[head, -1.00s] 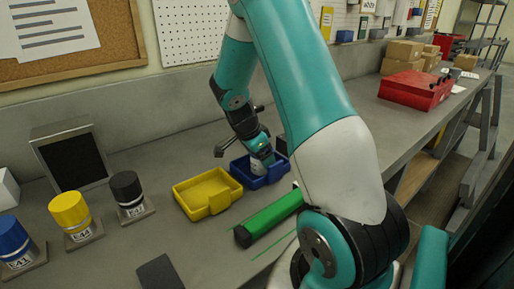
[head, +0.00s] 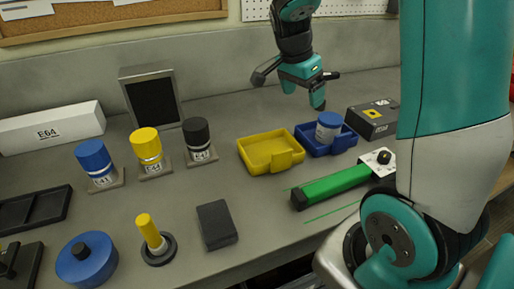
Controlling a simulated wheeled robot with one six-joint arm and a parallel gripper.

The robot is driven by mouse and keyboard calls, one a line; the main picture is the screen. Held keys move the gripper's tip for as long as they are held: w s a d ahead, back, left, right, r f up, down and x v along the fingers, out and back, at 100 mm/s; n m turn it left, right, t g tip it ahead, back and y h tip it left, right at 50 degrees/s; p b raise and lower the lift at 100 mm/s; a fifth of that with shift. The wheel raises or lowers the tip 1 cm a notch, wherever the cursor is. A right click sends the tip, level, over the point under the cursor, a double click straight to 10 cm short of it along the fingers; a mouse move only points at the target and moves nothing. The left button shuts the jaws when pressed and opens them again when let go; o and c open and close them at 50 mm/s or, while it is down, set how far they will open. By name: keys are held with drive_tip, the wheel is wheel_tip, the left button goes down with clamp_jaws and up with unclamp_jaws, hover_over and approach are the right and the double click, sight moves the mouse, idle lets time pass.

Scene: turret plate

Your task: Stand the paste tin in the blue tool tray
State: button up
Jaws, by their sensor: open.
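The paste tin (head: 328,128), a short pale cylinder with a blue top, stands upright inside the blue tool tray (head: 348,142). Its base is hidden by the tray's wall. My gripper (head: 303,95) is open and empty. It hangs above and behind the tray, up and to the left of the tin, and looks clear of both.
A yellow tray (head: 268,165) sits left of the blue one, and a dark box (head: 375,120) stands to its right. A green bar (head: 335,185) lies in front. Blue (head: 95,160), yellow (head: 147,148) and black (head: 198,138) capped cylinders stand farther left. A dark block (head: 217,225) lies nearer.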

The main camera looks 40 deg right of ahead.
drive_tip(key=s+a+r+n+t+y, duration=0.2)
drive_tip(key=s+a+n+y, duration=0.15)
drive_tip(key=a+n, duration=0.95)
drive_tip(key=s+a+r+n+g+y, duration=0.1)
drive_tip(key=s+a+n+y, duration=0.3)
drive_tip(key=s+a+n, duration=0.8)
drive_tip(key=s+a, duration=0.2)
drive_tip(key=a, duration=0.2)
